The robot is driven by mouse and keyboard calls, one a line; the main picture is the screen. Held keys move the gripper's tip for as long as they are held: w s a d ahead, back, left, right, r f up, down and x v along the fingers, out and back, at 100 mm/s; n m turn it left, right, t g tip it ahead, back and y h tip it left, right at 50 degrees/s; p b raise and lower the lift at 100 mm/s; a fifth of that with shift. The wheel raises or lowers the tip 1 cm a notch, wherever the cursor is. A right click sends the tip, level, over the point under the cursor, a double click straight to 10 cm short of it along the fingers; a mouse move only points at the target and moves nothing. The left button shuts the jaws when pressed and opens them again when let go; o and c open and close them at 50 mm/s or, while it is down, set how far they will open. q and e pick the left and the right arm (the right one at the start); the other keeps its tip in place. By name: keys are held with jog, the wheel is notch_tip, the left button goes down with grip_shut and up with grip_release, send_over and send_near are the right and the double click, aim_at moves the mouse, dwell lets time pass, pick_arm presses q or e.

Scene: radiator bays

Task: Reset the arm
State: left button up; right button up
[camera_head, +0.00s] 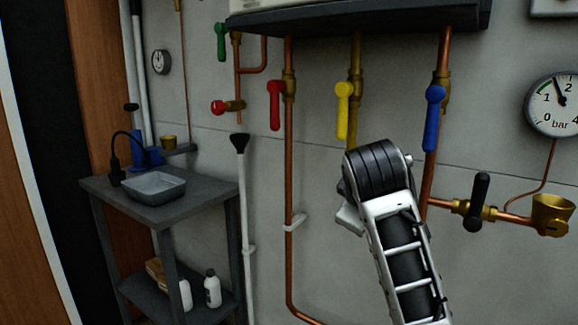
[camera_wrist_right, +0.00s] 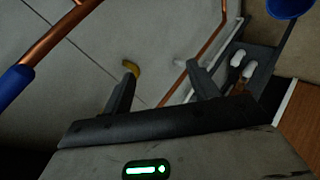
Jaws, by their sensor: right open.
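My right arm (camera_head: 385,215) comes in from the lower right in the head view, in front of the wall pipes. Its gripper is hidden behind the arm there, apart from a light grey part at the left. In the right wrist view my right gripper (camera_wrist_right: 160,72) has its two dark fingers spread apart, with nothing held between them. A yellow piece (camera_wrist_right: 131,67) shows just beyond the left finger's tip; I cannot tell if it touches. My left gripper is in neither view.
Red (camera_head: 275,104), yellow (camera_head: 344,109) and blue (camera_head: 433,117) valve handles hang on pipes under a dark-bottomed unit (camera_head: 365,20). A black-handled valve (camera_head: 478,200) and a gauge (camera_head: 558,103) are at right. A grey table (camera_head: 205,197) with a tray (camera_head: 153,187) stands left.

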jog(key=s+d+f+m+g+y, duration=0.1)
jog(key=s+f, duration=0.3)
jog(key=f, duration=0.3)
jog(key=s+d+f+m+g, duration=0.15)
jog(key=s+f, duration=0.25)
jog(key=f, duration=0.4)
jog(key=s+d+f+m+g+y, duration=0.1)
jog(key=s+d+f, duration=0.1)
jog(key=s+f, duration=0.4)
jog(key=s+d+f+m+g, duration=0.15)
jog(key=s+f, duration=0.35)
jog(key=s, duration=0.5)
jog(key=s+d+f+m+g, duration=0.1)
jog(key=s+f+m+g, duration=0.3)
jog(key=s, duration=0.7)
pick_arm(q)
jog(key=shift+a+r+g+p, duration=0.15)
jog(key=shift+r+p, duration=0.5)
jog(key=shift+p, duration=0.85)
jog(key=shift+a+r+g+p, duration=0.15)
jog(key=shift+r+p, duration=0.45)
jog(key=shift+p, duration=0.9)
pick_arm(e)
jog(key=w+a+r+n+t+y, duration=0.1)
jog(key=w+a+t+y, duration=0.3)
jog(key=t, duration=0.5)
jog(key=shift+w+a+t, duration=0.3)
jog(key=shift+w+a, duration=0.85)
jog(key=shift+w, duration=0.5)
jog(key=shift+r, duration=0.1)
